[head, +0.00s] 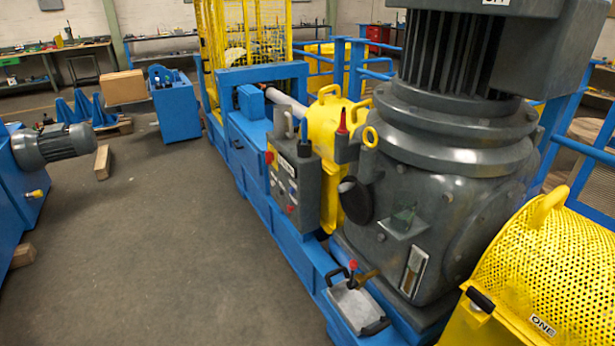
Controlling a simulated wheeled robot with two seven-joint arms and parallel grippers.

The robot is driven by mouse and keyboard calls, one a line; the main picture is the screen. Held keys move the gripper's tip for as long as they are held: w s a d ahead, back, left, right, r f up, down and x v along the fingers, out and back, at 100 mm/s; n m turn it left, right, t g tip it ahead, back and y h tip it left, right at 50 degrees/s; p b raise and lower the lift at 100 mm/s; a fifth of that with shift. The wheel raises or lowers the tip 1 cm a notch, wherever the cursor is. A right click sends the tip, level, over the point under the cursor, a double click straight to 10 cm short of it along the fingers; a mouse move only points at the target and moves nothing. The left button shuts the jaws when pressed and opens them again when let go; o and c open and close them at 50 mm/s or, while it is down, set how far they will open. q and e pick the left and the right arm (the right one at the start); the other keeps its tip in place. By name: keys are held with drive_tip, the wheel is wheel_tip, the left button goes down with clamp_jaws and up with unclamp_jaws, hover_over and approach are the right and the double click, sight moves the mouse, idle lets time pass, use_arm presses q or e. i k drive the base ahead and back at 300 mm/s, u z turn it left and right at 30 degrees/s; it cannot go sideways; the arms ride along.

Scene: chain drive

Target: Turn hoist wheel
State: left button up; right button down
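No part labelled as the hoist wheel shows in the head view. A dark round disc (356,202), with a pale knob at its upper left edge, sits at the left side of the big grey gear housing (455,215). I cannot tell whether this disc is the hoist wheel. A grey control box (295,185) with red and other coloured buttons stands to its left. Neither of my grippers is in view.
A blue machine frame (290,235) runs along the housing. A yellow perforated guard (550,270) is at the lower right. A grey tray (356,305) with black handles sits low in front. A grey motor (60,143) is at the left. The middle floor is clear.

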sight(356, 200)
drive_tip(key=z, duration=0.2)
drive_tip(key=i, duration=0.8)
drive_tip(key=z, duration=0.55)
